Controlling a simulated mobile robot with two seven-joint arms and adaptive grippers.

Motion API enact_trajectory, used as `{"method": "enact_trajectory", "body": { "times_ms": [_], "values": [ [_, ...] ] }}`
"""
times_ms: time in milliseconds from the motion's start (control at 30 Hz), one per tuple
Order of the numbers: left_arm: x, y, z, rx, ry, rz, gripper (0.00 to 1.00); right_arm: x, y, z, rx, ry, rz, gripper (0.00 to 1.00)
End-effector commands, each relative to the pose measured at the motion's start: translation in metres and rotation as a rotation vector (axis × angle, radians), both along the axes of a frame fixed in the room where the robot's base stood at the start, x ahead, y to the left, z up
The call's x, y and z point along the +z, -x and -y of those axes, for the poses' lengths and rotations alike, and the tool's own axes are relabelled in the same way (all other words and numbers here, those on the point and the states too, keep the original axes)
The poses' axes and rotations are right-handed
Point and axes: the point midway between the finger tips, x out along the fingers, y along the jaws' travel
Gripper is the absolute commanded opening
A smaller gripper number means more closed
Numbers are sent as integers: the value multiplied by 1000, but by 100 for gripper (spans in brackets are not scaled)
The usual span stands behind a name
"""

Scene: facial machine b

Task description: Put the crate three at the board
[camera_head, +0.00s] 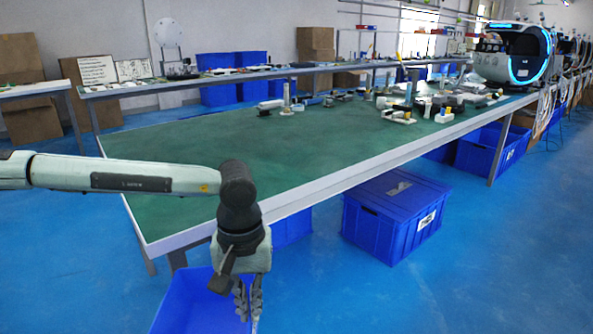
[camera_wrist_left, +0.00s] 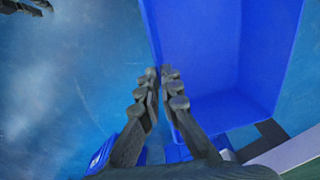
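A blue open crate (camera_head: 185,306) is at the bottom of the head view, partly cut off by the frame; no number shows on it. In the left wrist view its inside (camera_wrist_left: 205,50) fills the upper middle. My left gripper (camera_head: 248,300) points down at the crate's right wall, and it also shows in the left wrist view (camera_wrist_left: 160,72). Its fingertips are nearly together with the thin crate rim between them. Dark fingers at the top left of the wrist view seem to be my right gripper (camera_wrist_left: 25,6), mostly cut off. I cannot tell which thing is the board.
A long green-topped table (camera_head: 210,150) stands beyond the crate, with parts at its far end. A closed blue bin (camera_head: 395,215) with an unreadable label stands under its edge. Another blue bin (camera_head: 490,150) is farther right. Blue floor (camera_head: 490,260) at the right is clear.

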Motion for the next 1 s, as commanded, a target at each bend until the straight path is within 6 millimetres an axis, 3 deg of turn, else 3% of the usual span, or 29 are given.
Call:
{"method": "enact_trajectory", "body": {
  "times_ms": [67,167,400,533,1000],
  "values": [
    [10,0,5,-17,-1,0,0,-2,11,-3,-2,-3,-25,26],
    [13,-1,-3,-22,2,-2,0,-5,18,-5,-3,-4,-40,26],
    [12,-2,-72,-21,7,-3,0,-6,18,-5,-5,-4,-42,26],
    [12,0,-97,-26,3,-3,0,-6,18,-5,-4,-4,-41,26],
    [11,2,-102,-30,2,-4,0,-6,18,-5,-4,-4,-40,26]
  ]
}}
